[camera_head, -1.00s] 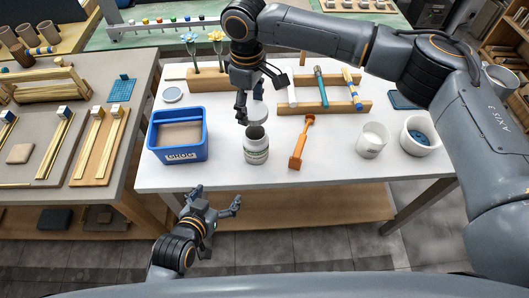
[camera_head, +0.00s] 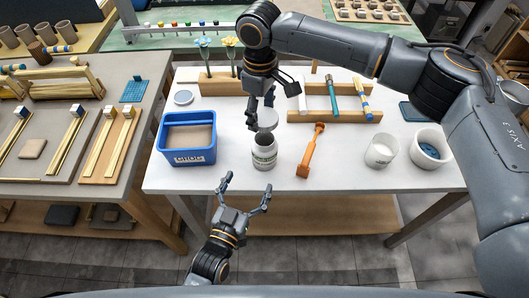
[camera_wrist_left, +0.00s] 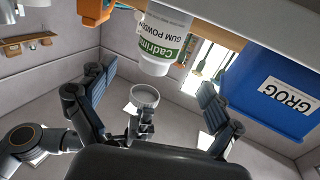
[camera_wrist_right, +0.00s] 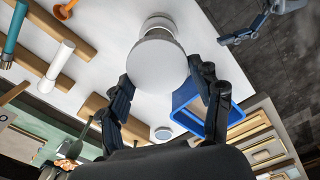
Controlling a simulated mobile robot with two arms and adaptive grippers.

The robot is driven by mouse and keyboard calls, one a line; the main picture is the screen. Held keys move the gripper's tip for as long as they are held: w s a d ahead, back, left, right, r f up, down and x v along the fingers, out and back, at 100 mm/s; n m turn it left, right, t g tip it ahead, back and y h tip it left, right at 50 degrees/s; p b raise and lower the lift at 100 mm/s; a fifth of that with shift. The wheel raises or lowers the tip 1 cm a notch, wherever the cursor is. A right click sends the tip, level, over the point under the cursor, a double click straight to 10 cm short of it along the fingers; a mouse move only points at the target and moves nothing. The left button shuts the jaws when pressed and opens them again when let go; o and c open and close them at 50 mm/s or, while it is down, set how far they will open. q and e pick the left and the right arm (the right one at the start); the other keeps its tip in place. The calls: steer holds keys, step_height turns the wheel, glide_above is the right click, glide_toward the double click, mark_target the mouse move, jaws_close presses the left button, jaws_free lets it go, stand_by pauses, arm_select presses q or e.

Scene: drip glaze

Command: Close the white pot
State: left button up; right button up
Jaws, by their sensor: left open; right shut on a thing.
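The white pot (camera_head: 264,153), a jar with a green-and-white label, stands upright and open-topped near the table's front edge. It also shows in the left wrist view (camera_wrist_left: 163,40). My right gripper (camera_head: 260,112) is shut on a round white lid (camera_head: 267,119), held above and slightly behind the pot's mouth, apart from it. In the right wrist view, the lid (camera_wrist_right: 157,66) hides part of the pot (camera_wrist_right: 158,22). My left gripper (camera_head: 246,188) is open and empty in front of the table edge, below the pot, its fingers pointing towards the table.
A blue GROG box (camera_head: 187,158) stands left of the pot. An orange tool (camera_head: 310,151) lies to its right. A wooden tool rack (camera_head: 335,115) is behind, with a white cup (camera_head: 381,151) and bowl (camera_head: 429,147) farther right. Another round lid (camera_head: 183,98) lies behind the box.

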arm_select(q)
glide_toward(268, 140)
steer(key=x, duration=0.7)
steer(key=shift+r, duration=0.1)
steer(key=shift+s, duration=0.1)
steer(key=c, duration=1.8)
arm_select(e)
steer(key=shift+f, duration=2.45)
steer(key=shift+f, duration=0.1)
steer(key=shift+f, duration=0.8)
steer(key=shift+f, duration=0.55)
